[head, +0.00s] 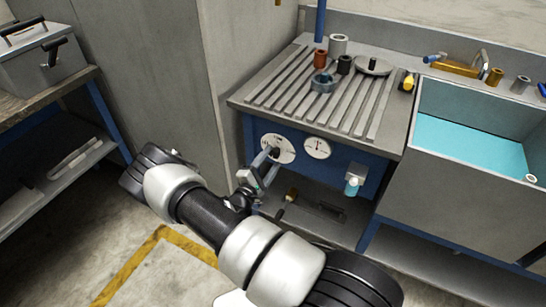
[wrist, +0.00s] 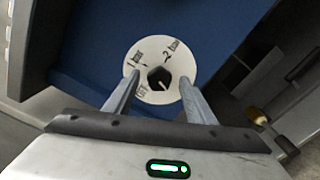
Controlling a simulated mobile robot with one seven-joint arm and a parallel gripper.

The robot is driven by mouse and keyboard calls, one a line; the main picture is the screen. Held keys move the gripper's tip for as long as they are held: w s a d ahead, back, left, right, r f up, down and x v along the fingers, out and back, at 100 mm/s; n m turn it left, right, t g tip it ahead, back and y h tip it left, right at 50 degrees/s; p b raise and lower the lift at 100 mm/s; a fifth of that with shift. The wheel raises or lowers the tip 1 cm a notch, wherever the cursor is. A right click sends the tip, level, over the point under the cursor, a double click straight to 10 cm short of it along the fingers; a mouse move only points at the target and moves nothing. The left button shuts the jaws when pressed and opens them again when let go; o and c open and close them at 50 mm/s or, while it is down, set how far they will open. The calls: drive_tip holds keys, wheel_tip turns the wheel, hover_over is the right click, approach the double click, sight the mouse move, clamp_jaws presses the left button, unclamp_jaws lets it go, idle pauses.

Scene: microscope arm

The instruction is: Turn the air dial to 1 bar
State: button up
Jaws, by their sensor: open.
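The air dial (head: 284,143) is a white disc on the blue front panel under the slatted worktop. In the wrist view the dial (wrist: 144,91) carries the marks "1 bar", "2 bar" and what looks like "OFF", with a dark faceted knob (wrist: 156,76) at its centre. Which mark the knob points at is too small to tell surely. My gripper (wrist: 159,78) is open, with one finger on each side of the knob and visible gaps between. In the head view my gripper (head: 267,159) reaches the dial from the lower left and hides part of it.
A round gauge (head: 317,148) with a needle sits right of the dial. A small bottle (head: 352,186) hangs farther right. A lower shelf (head: 318,213) holds a brush. The worktop (head: 290,92) overhangs above, with cups on it. A sink (head: 470,125) stands right.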

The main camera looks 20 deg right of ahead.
drive_tip(key=v, duration=1.5)
drive_tip(key=shift+p, duration=0.45)
